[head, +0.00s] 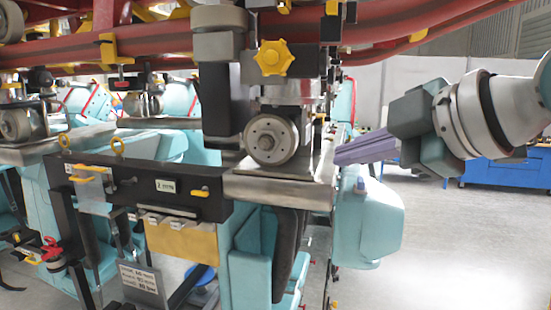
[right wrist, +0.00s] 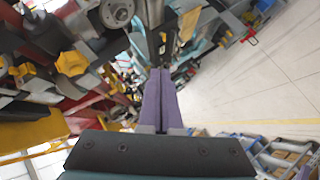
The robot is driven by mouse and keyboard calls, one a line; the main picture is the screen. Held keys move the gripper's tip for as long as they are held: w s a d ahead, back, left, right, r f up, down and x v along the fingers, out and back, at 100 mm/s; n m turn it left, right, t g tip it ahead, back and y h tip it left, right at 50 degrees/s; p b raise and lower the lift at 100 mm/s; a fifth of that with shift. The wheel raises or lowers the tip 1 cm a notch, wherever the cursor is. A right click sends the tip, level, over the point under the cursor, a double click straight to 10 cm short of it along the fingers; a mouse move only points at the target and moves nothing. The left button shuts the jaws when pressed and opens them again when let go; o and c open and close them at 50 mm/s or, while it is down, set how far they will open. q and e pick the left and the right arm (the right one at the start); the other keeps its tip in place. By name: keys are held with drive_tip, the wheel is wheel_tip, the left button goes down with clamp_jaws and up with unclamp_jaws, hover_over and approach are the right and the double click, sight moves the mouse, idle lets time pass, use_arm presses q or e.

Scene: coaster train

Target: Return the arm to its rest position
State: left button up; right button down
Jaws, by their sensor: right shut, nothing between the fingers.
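My right gripper (head: 338,156) comes in from the right of the head view, its purple fingers pointing left. It is shut and empty. In the picture its fingertips lie close to the right side of the coaster train's metal wheel bracket (head: 285,185); I cannot tell whether they touch. In the right wrist view the two purple fingers (right wrist: 160,72) lie together, pointing at the dark train parts. My left gripper is not in view.
Red rails (head: 150,52) run across the top with a yellow star knob (head: 272,58) below them. The wheel (head: 271,139) and teal seats (head: 368,222) fill the middle. Blue cabinets (head: 500,172) stand at the back right. Grey floor (head: 450,255) is free at the lower right.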

drive_tip(key=s+f+m+g+h, duration=0.2)
drive_tip(key=s+f+m, duration=0.3)
drive_tip(key=s+f, duration=0.45)
drive_tip(key=s+d+f+m+g+h, duration=0.1)
drive_tip(key=s+d+f+m, duration=0.2)
drive_tip(key=s, duration=0.4)
drive_tip(key=s+d+f+m+g+h, duration=0.2)
drive_tip(key=s+d+f+m, duration=0.1)
drive_tip(key=s, duration=0.4)
drive_tip(key=s+d+f+m+g+h, duration=0.1)
drive_tip(key=s+d+f+m+g, duration=0.1)
drive_tip(key=s, duration=0.5)
drive_tip(key=d+f+m, duration=0.1)
drive_tip(key=f+m, duration=0.1)
drive_tip(key=m, duration=0.1)
drive_tip(key=shift+h+p, duration=0.3)
